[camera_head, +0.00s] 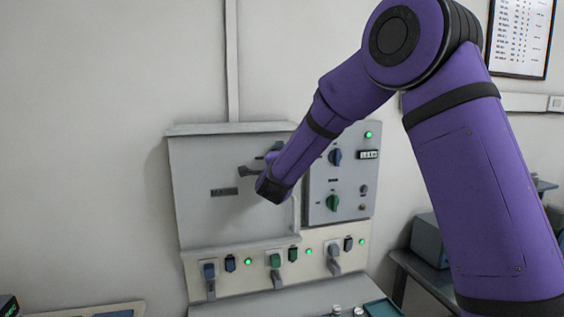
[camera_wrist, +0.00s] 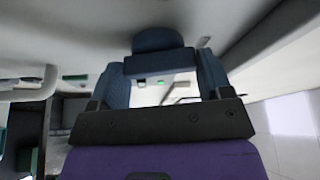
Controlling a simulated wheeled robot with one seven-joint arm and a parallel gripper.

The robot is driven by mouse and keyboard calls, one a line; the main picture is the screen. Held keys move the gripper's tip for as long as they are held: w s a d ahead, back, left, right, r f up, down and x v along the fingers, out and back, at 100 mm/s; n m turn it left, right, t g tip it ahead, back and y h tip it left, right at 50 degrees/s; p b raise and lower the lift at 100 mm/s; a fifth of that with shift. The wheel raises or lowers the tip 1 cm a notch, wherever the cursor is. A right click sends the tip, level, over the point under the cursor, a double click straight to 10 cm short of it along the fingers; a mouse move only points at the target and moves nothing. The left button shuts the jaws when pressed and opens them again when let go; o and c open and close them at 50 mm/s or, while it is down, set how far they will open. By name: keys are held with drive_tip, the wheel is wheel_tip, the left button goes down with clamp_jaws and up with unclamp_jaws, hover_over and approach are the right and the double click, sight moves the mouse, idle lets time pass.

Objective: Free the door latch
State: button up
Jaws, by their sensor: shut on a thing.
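The furnace door (camera_head: 215,210) is a grey panel on the left part of the furnace front and looks closed. Its dark latch (camera_head: 249,171) juts out near the door's right side, partly hidden by my arm. My gripper (camera_head: 272,156) is at the latch, mostly behind my purple wrist. In the wrist view my gripper (camera_wrist: 160,65) has its blue fingers drawn in at the tips. It is shut on the latch, but the exact contact is hard to make out there.
Several switches with green lights line the lower ledge (camera_head: 233,286). A teal tray (camera_head: 384,308) is below right. Bare wall is left of the furnace.

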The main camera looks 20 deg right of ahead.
drive_tip(key=shift+m+g, duration=0.5)
drive_tip(key=shift+m, duration=0.8)
drive_tip(key=o, duration=0.9)
drive_tip(key=v, duration=1)
drive_tip(key=shift+s+a+r, duration=0.1)
drive_tip(key=shift+s+r, duration=0.05)
drive_tip(key=shift+s, duration=0.25)
